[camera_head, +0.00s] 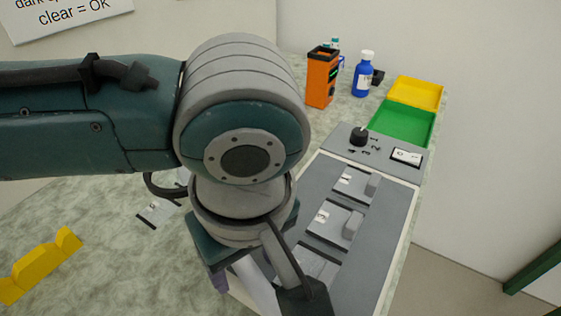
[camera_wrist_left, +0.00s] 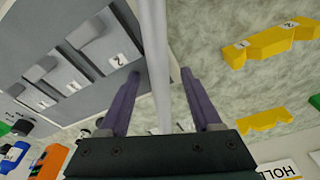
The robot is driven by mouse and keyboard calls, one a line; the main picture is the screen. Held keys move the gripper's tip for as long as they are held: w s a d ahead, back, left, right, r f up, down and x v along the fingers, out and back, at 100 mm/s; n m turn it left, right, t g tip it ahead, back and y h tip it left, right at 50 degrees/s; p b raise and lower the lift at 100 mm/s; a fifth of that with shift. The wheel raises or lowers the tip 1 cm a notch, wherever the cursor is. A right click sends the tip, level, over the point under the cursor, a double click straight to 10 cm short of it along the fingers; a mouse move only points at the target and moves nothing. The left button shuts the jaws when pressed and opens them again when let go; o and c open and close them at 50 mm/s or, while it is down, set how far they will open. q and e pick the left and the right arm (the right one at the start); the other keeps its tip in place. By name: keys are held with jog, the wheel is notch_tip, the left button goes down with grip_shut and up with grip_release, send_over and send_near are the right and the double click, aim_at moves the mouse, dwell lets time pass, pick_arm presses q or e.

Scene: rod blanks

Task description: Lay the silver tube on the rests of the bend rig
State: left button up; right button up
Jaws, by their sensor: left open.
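The silver tube (camera_wrist_left: 158,60) runs lengthwise through the left wrist view, between the two purple fingers of my left gripper (camera_wrist_left: 160,76). The fingers are open, with a gap visible on both sides of the tube. In the head view, a pale length that looks like the tube (camera_head: 260,293) shows below my wrist and leaves the bottom edge. The bend rig (camera_head: 380,240) is a grey panel with several numbered blocks in slots; it also shows in the left wrist view (camera_wrist_left: 55,40). I cannot tell whether the tube touches the rig. My right gripper is out of view.
A yellow notched stand (camera_head: 40,267) is on the speckled table at left. Behind the rig are an orange device (camera_head: 321,80), a blue bottle (camera_head: 363,78), a green tray (camera_head: 402,125) and a yellow tray (camera_head: 415,92). A knob (camera_head: 358,137) rises from the rig's far end.

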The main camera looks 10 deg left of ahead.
pick_arm(q)
grip_shut()
dwell(0.5)
